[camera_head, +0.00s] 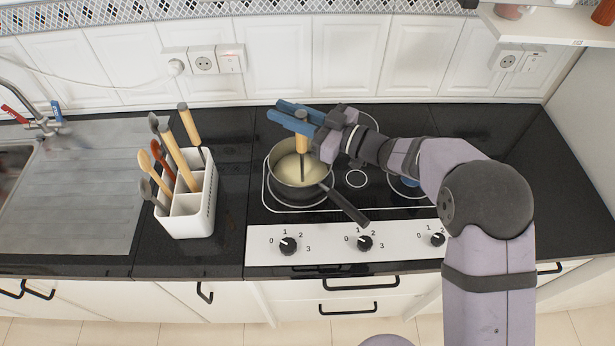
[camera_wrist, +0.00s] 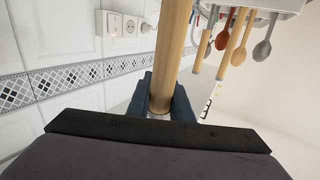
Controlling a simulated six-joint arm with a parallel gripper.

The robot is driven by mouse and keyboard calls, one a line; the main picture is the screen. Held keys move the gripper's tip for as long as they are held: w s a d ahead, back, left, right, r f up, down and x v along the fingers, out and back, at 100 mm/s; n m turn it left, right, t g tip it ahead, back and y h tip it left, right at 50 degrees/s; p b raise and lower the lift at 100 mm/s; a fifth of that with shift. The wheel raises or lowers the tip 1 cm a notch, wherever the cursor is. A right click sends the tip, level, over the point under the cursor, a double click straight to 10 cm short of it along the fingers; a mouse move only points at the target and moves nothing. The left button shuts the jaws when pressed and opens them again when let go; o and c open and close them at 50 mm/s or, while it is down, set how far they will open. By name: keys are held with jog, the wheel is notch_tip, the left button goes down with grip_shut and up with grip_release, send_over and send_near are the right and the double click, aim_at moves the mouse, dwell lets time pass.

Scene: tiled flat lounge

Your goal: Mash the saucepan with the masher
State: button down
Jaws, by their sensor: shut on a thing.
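A saucepan (camera_head: 277,186) with a dark handle stands on the left part of the hob, with pale yellowish contents inside. My gripper (camera_head: 301,117) is above the saucepan, its blue fingers shut on the wooden handle of the masher (camera_head: 301,140). The masher points down into the saucepan, and its dark shaft meets the pale contents. Its lower end is hidden in the contents. In the wrist view the wooden masher handle (camera_wrist: 171,60) runs up between the fingers (camera_wrist: 165,98).
A white utensil holder (camera_head: 190,218) with several wooden and coloured utensils stands left of the hob. A sink with a drainer (camera_head: 90,190) is farther left. White tiles with sockets (camera_head: 204,62) rise behind. Dark counter (camera_head: 560,190) is free at the right.

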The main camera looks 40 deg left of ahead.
notch_tip(320, 180, up, 4)
jog(key=p, duration=0.2)
jog(key=shift+f+p, duration=0.2)
jog(key=shift+p, duration=0.1)
jog(key=w+a, duration=0.1)
jog(key=w, duration=0.1)
jog(key=w+a, duration=0.1)
jog(key=w, duration=0.1)
jog(key=shift+a, duration=0.3)
